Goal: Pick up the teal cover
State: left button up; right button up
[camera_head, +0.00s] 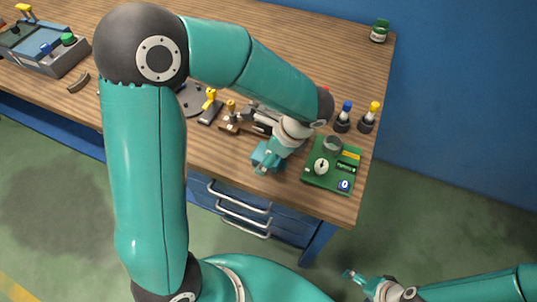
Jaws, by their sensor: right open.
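A small blue-teal block-like piece (262,153), which looks like the teal cover, is near the table's front edge. My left gripper (268,168) reaches down over it, with the wrist and fingers hiding much of it. I cannot tell whether the fingers are closed on the piece or only beside it. My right gripper (352,277) is open and empty, low at the bottom right, off the table and in front of it.
A green board (314,180) lies just right of my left gripper. Blue-capped (344,112) and yellow-capped (370,113) bottles stand behind it. A green-lidded jar (379,32) is at the far right corner. Drawers with metal handles (240,208) are below the tabletop.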

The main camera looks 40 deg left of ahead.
pick_arm(q)
jog(key=c, duration=1.4)
